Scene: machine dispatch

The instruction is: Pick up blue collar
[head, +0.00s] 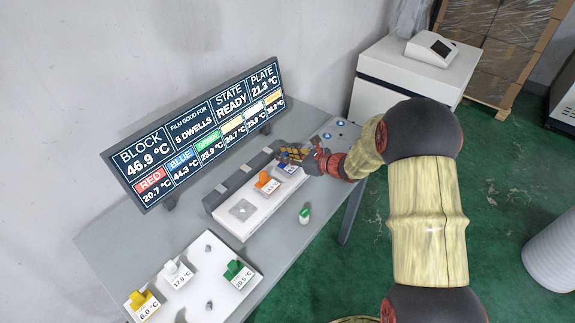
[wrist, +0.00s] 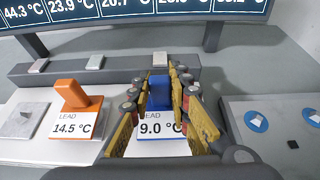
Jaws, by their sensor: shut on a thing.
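The blue collar (wrist: 158,96) stands upright between my gripper's fingers in the wrist view, with a white label reading 9.0 °C in front of it. My gripper (wrist: 160,95) is shut on it from both sides. In the head view, the blue collar (head: 287,169) is partly hidden by my gripper (head: 292,154), at the right end of the white block. I cannot tell whether the collar is clear of the block.
An orange collar (wrist: 77,97) labelled 14.5 °C stands left of my gripper. A display (head: 203,135) rises behind the block. A green-capped vial (head: 305,215) stands on the table. A front plate (head: 212,282) holds yellow, white and green collars. A panel with blue buttons (wrist: 257,122) lies right.

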